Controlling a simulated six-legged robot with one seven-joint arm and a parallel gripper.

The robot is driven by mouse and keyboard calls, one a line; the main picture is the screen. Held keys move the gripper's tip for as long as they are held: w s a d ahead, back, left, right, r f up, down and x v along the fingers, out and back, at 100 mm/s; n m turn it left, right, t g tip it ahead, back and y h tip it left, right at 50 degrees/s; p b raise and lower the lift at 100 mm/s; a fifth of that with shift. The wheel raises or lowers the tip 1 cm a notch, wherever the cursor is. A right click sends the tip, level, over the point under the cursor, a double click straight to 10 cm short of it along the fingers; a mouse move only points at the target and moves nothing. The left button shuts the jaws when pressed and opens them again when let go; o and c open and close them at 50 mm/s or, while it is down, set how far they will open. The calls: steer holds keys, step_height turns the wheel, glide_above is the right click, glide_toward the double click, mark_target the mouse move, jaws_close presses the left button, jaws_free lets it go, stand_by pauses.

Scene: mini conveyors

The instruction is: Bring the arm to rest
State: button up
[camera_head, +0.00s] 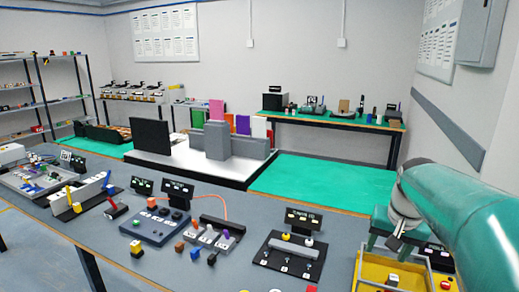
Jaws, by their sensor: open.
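My teal arm (452,205) comes in from the lower right edge. Its grey end and my gripper (396,243) point down and left, above the right part of the grey table. The dark fingers are small in the picture and partly merge with what is behind them. My gripper is open, and I see nothing held in it. A yellow tray (362,272) lies below it, cut off by the lower edge.
A black board (287,262) with switches and a display stands left of the tray on the grey table (215,205). A blue control box (153,229) is farther left. A green mat (320,183) lies behind. Shelves (48,100) line the left wall.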

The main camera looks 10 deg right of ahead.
steer(key=s+a+f+n+t, duration=0.1)
steer(key=s+a+n, duration=0.2)
steer(key=s+a, duration=0.4)
steer(key=s+a+f+n+t, duration=0.1)
steer(key=s+a+f+n, duration=0.1)
steer(key=s+a, duration=0.5)
steer(key=a+n, duration=0.1)
steer(key=a, duration=0.4)
steer(key=shift+s+t+y, duration=0.15)
steer(key=shift+t+y, duration=0.15)
